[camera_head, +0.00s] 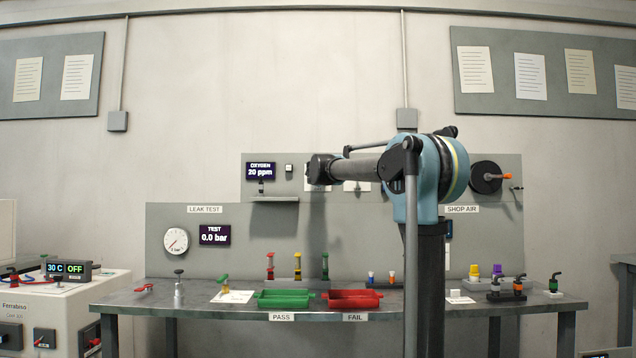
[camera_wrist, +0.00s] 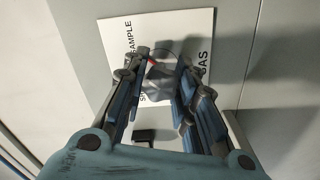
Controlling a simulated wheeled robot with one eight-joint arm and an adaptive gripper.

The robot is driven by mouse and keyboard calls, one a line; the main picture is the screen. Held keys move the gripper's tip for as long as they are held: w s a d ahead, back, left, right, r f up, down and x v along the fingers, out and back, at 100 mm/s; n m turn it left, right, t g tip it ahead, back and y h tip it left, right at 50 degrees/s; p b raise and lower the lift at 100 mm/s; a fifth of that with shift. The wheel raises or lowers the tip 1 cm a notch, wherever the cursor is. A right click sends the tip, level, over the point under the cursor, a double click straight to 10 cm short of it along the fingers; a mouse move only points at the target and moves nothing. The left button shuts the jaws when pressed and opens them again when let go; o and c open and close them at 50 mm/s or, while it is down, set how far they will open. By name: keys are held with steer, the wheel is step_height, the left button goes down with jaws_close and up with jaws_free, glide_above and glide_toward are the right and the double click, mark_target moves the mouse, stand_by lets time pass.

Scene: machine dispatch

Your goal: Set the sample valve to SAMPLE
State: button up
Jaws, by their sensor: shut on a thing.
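The sample valve (camera_wrist: 160,77) shows in the wrist view as a grey knob with a red mark. It sits on a white label plate (camera_wrist: 178,25) reading SAMPLE at upper left and a word ending in GAS at right. More lettering is partly hidden by the fingers. My gripper (camera_wrist: 163,66) is shut on the knob, with a finger on each side. In the head view my gripper (camera_head: 319,169) reaches left to the upper back panel, and hides the valve there. I cannot tell exactly which setting the knob points to.
The oxygen display (camera_head: 260,171) reads 20 ppm, left of my gripper. A small shelf (camera_head: 275,199) juts out below it. The bench below holds a green tray (camera_head: 285,299), a red tray (camera_head: 354,300) and several fittings. A hose reel (camera_head: 485,177) hangs at right.

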steer(key=shift+f, duration=0.1)
steer(key=o, duration=1.1)
steer(key=shift+w, duration=0.1)
steer(key=s, duration=1.2)
steer(key=shift+a, duration=0.15)
steer(key=shift+w, duration=0.1)
